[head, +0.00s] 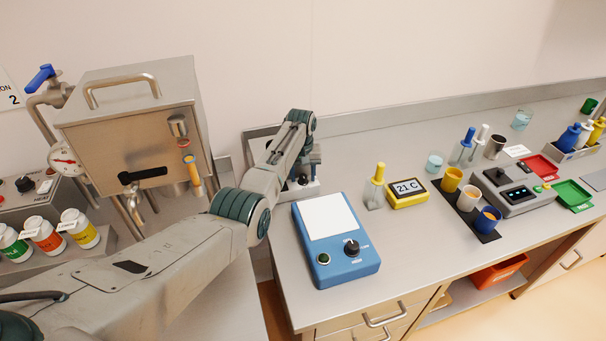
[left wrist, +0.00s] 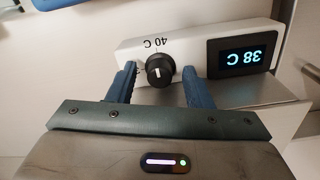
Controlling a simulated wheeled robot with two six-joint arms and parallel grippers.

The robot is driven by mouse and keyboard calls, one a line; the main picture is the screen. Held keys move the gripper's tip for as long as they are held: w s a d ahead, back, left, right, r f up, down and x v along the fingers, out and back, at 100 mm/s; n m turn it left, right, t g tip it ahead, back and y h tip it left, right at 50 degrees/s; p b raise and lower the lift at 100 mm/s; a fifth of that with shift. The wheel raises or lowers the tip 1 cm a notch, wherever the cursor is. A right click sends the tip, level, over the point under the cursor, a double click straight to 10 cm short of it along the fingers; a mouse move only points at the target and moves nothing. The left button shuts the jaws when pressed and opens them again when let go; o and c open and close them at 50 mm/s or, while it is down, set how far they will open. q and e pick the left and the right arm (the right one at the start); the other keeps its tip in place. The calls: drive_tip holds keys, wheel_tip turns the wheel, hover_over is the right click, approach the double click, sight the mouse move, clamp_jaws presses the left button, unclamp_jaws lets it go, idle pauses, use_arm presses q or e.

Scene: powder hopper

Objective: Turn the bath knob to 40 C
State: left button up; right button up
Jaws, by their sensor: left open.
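The bath knob (left wrist: 159,70) is black and round with a white mark, on a white control panel (left wrist: 204,42). The label "40 C" (left wrist: 154,42) is printed upside down just above it in the left wrist view. The bath display (left wrist: 242,57) reads 38 C, also upside down. My left gripper (left wrist: 158,76) is open, with one blue finger on each side of the knob; I cannot tell whether they touch it. In the head view my left gripper (head: 311,165) points down at the bath panel, and my arm hides much of the bath. My right gripper is not in view.
A blue stirrer plate (head: 331,245) stands in front of the bath. A yellow thermometer (head: 408,192) reads 21 C. A steel hopper (head: 130,120) is at the left. Cups, a scale (head: 517,188) and trays stand further right. The bench front between them is clear.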

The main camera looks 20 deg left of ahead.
sight(302, 176)
use_arm(q)
wheel_tip(302, 176, up, 11)
drive_tip(key=b, duration=0.3)
drive_tip(key=shift+a, duration=0.15)
drive_tip(key=shift+f, duration=0.15)
